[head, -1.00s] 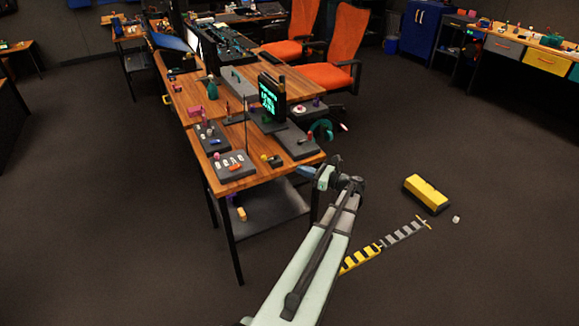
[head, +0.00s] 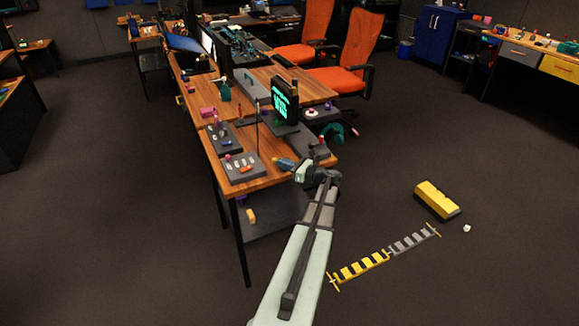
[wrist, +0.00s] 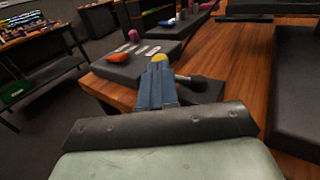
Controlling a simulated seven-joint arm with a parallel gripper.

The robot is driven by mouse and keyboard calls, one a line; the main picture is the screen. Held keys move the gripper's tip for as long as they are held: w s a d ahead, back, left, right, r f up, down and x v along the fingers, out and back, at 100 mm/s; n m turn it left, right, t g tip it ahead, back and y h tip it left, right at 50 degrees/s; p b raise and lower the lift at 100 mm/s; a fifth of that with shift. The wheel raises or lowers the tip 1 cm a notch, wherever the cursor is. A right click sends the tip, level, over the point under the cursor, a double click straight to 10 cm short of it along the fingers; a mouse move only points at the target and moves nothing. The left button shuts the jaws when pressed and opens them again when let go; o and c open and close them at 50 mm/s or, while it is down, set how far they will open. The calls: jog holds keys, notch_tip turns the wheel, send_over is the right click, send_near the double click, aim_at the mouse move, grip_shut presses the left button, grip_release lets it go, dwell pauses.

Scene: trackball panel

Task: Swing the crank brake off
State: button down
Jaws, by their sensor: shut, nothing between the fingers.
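My gripper (head: 279,162) is over the front part of the wooden table, with blue fingers pointing left in the head view. In the wrist view my gripper (wrist: 157,70) is shut and empty. A yellow rounded knob (wrist: 159,57) shows just beyond the fingertips; I cannot tell whether they touch. A small dark unit (wrist: 205,91) with a black, thick-ended handle (wrist: 191,79) sits on the table just right of the fingers. It looks like the crank brake, but its lower left part is hidden behind the fingers. The arm and gripper mostly cover it in the head view.
A dark panel (head: 231,174) with several white and orange pieces lies left of my gripper. A lit green display (head: 285,100) stands farther back. A dark slab (wrist: 299,100) lies on the right in the wrist view. Bare wood (wrist: 240,60) lies between.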

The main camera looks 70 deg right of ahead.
aim_at(274, 158)
jog(key=shift+w+a+m+h, duration=0.1)
jog(key=shift+w+m+h, duration=0.25)
jog(key=shift+m+h, duration=0.4)
jog(key=h, duration=0.1)
jog(key=m+g+h, duration=0.1)
jog(key=shift+w+a+h, duration=0.1)
jog(key=shift+w+h, duration=0.25)
jog(key=m+g+h, duration=0.1)
jog(key=h, duration=0.1)
jog(key=w+m+g+h, duration=0.1)
jog(key=m+g+h, duration=0.1)
jog(key=shift+d+m, duration=0.2)
jog(key=shift+m, duration=0.05)
jog(key=shift+w+d, duration=0.1)
jog(key=shift+d, duration=0.1)
jog(key=shift+x, duration=1.25)
jog(key=shift+w+a, duration=0.1)
jog(key=shift+w, duration=0.05)
jog(key=s+a, duration=0.4)
jog(key=a, duration=0.9)
jog(key=shift+s+a, duration=0.15)
jog(key=shift+a, duration=0.1)
